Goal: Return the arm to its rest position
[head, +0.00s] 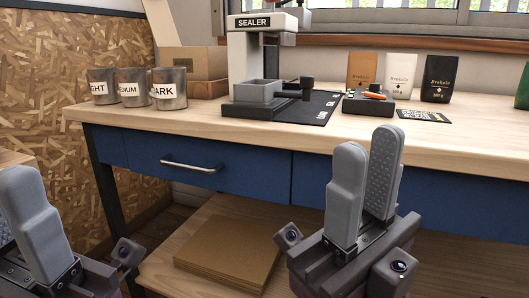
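My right gripper (368,158) stands in front of the blue-fronted bench, fingers pointing up. Its two grey fingers are apart, the ribbed inner pad of one shows, and nothing is between them. My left gripper (25,200) is at the lower left, cut by the picture's edge. One finger shows well and only a sliver of the other, so its opening is unclear. No object shows in it. Both grippers appear clear of the bench and its goods.
The wooden bench top (200,122) carries labelled tins (132,87), cardboard boxes (192,65), a sealer (253,60), a dark mat (310,108) and coffee bags (400,75). A blue drawer with a handle (190,167) is shut. Flat cardboard (228,250) lies on the lower shelf.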

